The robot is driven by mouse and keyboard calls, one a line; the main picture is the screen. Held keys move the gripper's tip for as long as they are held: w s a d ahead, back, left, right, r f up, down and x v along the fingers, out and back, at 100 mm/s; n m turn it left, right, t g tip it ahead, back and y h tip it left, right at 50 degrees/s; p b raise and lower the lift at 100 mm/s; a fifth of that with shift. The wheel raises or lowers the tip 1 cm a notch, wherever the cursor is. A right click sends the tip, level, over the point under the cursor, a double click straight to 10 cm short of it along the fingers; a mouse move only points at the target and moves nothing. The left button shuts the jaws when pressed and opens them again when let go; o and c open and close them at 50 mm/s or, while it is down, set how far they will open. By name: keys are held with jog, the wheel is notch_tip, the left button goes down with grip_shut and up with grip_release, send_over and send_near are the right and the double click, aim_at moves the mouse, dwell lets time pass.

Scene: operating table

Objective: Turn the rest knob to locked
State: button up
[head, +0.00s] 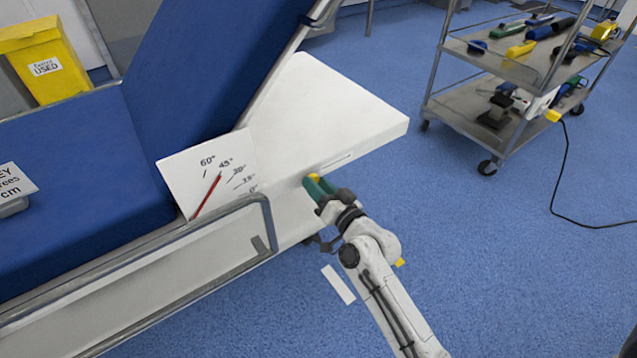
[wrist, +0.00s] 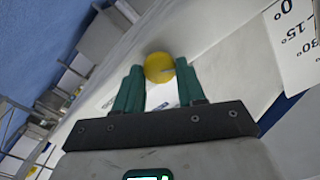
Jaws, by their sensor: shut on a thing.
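The yellow knob (head: 314,177) sits on the side of the white box under the raised backrest. In the wrist view the round yellow knob (wrist: 159,67) lies between the tips of my green fingers. My gripper (head: 321,186) is shut on it, reaching in from the lower right. My gripper also shows in the wrist view (wrist: 161,84). A dark mark shows on the knob's face, but its setting cannot be read. A white label (wrist: 163,97) behind the fingers is partly hidden and unreadable.
The blue backrest (head: 205,70) is raised; a red pointer (head: 207,195) on the angle plate (head: 180,165) stands near 45°. A metal rail (head: 150,254) runs along the table's side. A tool trolley (head: 470,112) stands at the right. Blue floor between is mostly clear, with a cable (head: 566,150).

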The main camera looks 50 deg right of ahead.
jog(key=m+p, duration=0.2)
jog(key=m, duration=0.9)
jog(key=shift+s+f+m+p, duration=0.1)
jog(key=shift+f+m+p, duration=0.05)
jog(key=shift+m+p, duration=0.2)
jog(key=shift+d, duration=0.1)
jog(key=o, duration=1.1)
jog(key=shift+c, duration=0.2)
jog(key=b+v, duration=0.1)
jog(key=v, duration=0.9)
jog(key=shift+s, duration=0.35)
